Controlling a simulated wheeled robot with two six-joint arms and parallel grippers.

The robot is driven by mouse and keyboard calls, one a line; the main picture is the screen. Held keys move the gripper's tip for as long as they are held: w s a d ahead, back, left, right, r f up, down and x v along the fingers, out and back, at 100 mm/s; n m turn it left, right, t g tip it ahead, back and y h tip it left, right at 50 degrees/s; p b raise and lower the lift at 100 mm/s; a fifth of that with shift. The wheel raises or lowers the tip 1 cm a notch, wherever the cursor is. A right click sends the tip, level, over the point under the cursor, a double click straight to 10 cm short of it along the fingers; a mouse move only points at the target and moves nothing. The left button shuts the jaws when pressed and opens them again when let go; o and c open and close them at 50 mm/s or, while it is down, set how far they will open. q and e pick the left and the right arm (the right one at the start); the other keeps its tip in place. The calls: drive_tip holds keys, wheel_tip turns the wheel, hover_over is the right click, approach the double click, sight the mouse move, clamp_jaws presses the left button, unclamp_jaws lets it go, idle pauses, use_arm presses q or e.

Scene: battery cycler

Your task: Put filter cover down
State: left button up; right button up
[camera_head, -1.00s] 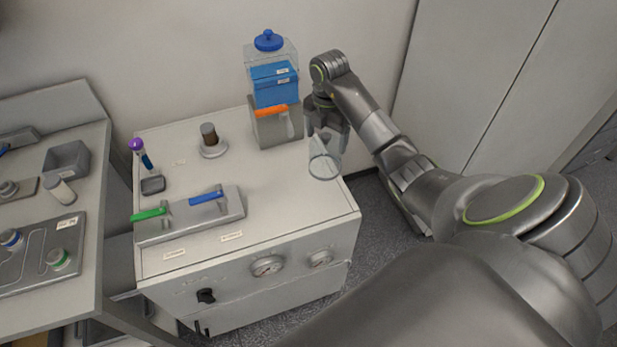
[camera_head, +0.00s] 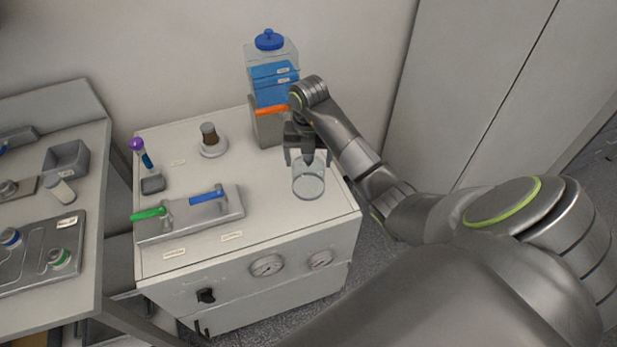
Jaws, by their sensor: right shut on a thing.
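The filter cover (camera_head: 309,183) is a clear, cup-like cylinder over the right part of the white cabinet top (camera_head: 270,205). My right gripper (camera_head: 308,160) is shut on its upper end from above. The cover looks upright. I cannot tell whether its lower rim touches the cabinet top. A brown cylindrical filter (camera_head: 209,134) stands uncovered on a round pale base (camera_head: 213,150) at the back left of the top. My left gripper is not in view.
A clear tank with blue contents (camera_head: 272,75) and an orange handle stands behind the gripper. A grey block with green and blue levers (camera_head: 190,215) lies at front left. A purple-capped tube (camera_head: 142,153) stands at left. The middle of the top is clear.

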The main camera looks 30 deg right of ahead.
drive_tip(key=shift+f+b, duration=0.85)
drive_tip(key=shift+f, duration=0.65)
wheel_tip(320, 180, down, 3)
drive_tip(key=shift+r, duration=0.15)
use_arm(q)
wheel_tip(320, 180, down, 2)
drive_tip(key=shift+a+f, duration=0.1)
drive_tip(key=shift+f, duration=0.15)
use_arm(e)
drive_tip(key=shift+f, duration=0.25)
drive_tip(key=o, duration=1.2)
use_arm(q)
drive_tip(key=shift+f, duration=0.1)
use_arm(e)
drive_tip(key=shift+r, duration=0.1)
